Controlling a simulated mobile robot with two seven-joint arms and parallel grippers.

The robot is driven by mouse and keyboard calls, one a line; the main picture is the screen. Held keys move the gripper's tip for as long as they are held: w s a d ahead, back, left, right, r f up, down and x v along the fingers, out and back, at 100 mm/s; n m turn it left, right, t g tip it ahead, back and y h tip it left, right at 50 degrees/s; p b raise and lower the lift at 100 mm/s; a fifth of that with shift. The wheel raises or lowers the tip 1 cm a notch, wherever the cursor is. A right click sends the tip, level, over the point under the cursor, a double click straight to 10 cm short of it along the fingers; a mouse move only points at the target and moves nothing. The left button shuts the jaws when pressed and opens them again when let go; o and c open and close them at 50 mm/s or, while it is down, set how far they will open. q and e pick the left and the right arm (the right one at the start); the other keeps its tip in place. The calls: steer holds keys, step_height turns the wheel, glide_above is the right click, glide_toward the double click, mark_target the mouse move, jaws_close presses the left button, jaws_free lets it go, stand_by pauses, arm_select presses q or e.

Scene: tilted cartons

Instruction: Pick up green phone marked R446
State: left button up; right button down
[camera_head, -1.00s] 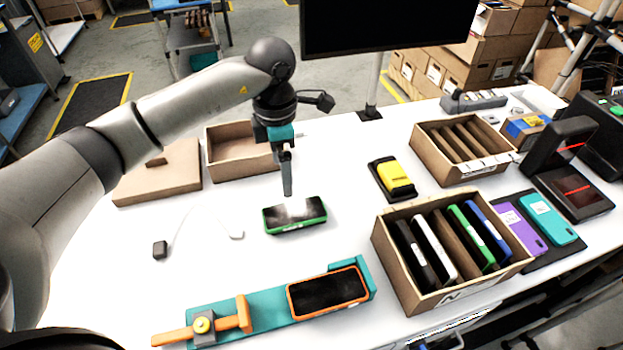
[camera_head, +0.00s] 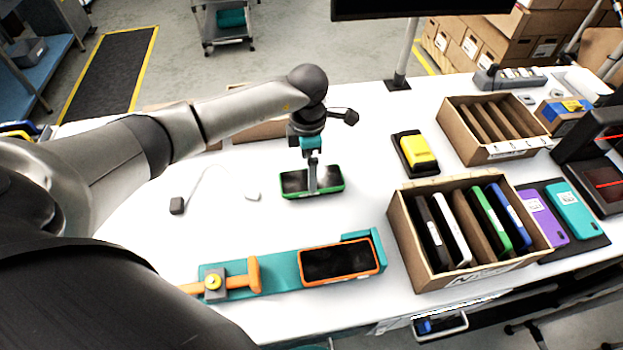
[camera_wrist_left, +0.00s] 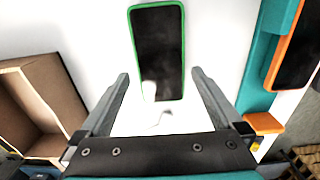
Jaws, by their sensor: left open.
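A green-rimmed phone (camera_head: 291,183) with a dark screen lies flat on the white table; it also shows in the left wrist view (camera_wrist_left: 158,45). No R446 mark is readable on it. My left gripper (camera_head: 312,189) is over this phone in the head view. In the wrist view my left gripper (camera_wrist_left: 160,74) is open and empty, its fingers apart on either side of the phone's near part. I cannot tell its exact height above the phone. Another green-edged phone (camera_head: 490,219) stands in the front carton. My right gripper is not in view.
The front carton (camera_head: 410,262) holds several upright phones. An orange-rimmed phone (camera_head: 340,262) lies on a teal fixture (camera_head: 277,277) at the front. A yellow device (camera_head: 417,152), a back carton (camera_head: 462,137) and purple (camera_head: 544,218) and teal (camera_head: 572,210) phones are to the right.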

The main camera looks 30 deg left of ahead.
arm_select(q)
step_height(320, 180, down, 4)
steer(key=shift+d+r, duration=0.1)
steer(key=shift+r, duration=0.1)
steer(key=c, duration=1.2)
steer(key=shift+r, duration=0.1)
steer(key=shift+c, duration=0.3)
steer(key=shift+r, duration=0.1)
